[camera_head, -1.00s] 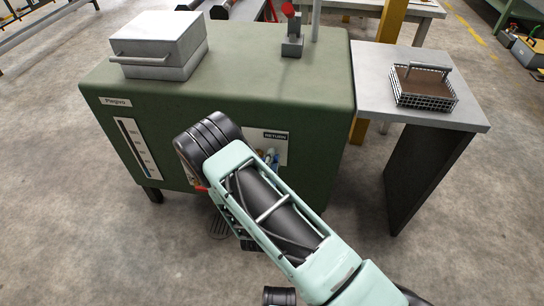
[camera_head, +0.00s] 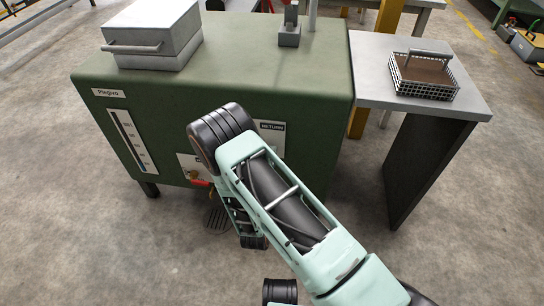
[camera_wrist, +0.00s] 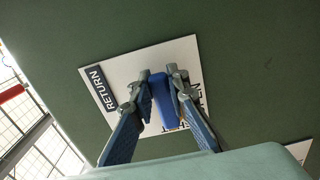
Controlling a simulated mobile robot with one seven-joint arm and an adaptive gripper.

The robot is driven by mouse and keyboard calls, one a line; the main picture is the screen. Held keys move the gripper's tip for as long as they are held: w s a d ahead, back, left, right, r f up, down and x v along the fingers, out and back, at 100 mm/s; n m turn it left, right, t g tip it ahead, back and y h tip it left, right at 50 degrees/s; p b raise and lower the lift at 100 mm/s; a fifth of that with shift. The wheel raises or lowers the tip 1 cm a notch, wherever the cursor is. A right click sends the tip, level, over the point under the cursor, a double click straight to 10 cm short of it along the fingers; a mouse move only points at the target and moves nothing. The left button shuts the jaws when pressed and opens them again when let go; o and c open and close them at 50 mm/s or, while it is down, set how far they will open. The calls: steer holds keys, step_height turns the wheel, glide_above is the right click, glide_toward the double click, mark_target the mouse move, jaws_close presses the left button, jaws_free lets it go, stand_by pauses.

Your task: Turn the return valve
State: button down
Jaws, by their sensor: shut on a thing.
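The return valve's blue handle (camera_wrist: 163,100) stands out from a white plate (camera_wrist: 118,72) marked RETURN on the green cabinet front. In the wrist view my gripper (camera_wrist: 160,80) has one finger on each side of the handle and is shut on it. The handle's lower part and part of the plate's other lettering are hidden by the fingers. In the head view only the RETURN label (camera_head: 270,126) and a strip of plate show. My arm hides the valve and my gripper there.
The green cabinet (camera_head: 310,90) carries a grey box (camera_head: 150,40) with a bar handle on top. A red-handled valve (camera_head: 199,182) sits low on its front, left of my arm. A side table (camera_head: 375,75) at right bears a wire basket (camera_head: 424,78).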

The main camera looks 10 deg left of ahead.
steer(key=shift+s+a+f, duration=0.1)
steer(key=shift+a, duration=0.05)
steer(key=c, duration=1.8)
jaws_free()
steer(key=shift+c, duration=0.2)
step_height(320, 180, up, 10)
steer(key=shift+r, duration=0.1)
steer(key=shift+c, duration=0.6)
